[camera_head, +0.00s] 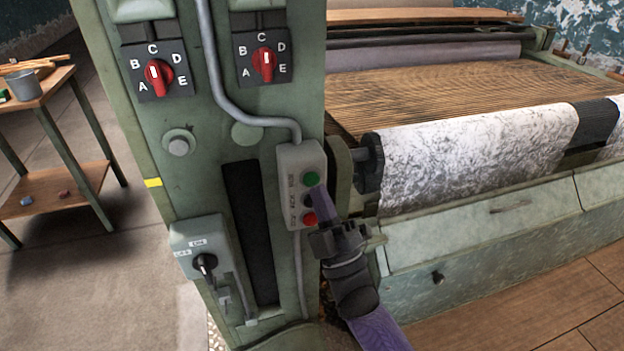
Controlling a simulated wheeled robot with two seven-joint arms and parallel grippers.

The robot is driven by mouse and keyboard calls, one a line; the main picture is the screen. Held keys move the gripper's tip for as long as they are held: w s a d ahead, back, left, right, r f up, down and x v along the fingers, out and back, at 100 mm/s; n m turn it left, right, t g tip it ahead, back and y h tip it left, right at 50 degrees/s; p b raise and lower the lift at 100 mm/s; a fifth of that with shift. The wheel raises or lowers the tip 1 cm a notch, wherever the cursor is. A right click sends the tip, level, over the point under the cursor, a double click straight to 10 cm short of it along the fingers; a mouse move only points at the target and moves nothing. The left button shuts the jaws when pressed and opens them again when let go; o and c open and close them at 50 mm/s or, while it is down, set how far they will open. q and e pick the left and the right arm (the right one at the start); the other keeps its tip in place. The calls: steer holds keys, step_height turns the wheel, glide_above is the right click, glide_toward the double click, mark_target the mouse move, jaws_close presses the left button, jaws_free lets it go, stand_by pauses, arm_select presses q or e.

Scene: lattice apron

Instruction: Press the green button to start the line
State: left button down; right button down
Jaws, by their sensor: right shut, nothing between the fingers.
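The green button (311,179) is at the top of a small grey button box (290,157) on the green machine column. Below it on the same box are a dark button (308,200) and a red button (309,219). My right gripper (320,191) comes up from the lower right, its fingers shut and empty. Its tips are just below and right of the green button, in front of the dark button's edge. I cannot tell whether the tips touch the box. My left gripper is out of view.
Two red rotary selectors (159,77) sit higher on the column (215,150). A lever switch box (203,247) is lower left. A wooden cart (60,181) with a bucket stands at left.

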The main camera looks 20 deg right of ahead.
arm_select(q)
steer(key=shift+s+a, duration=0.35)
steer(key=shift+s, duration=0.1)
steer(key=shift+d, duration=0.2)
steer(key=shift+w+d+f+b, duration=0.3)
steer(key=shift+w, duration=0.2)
arm_select(e)
steer(key=shift+w, duration=0.4)
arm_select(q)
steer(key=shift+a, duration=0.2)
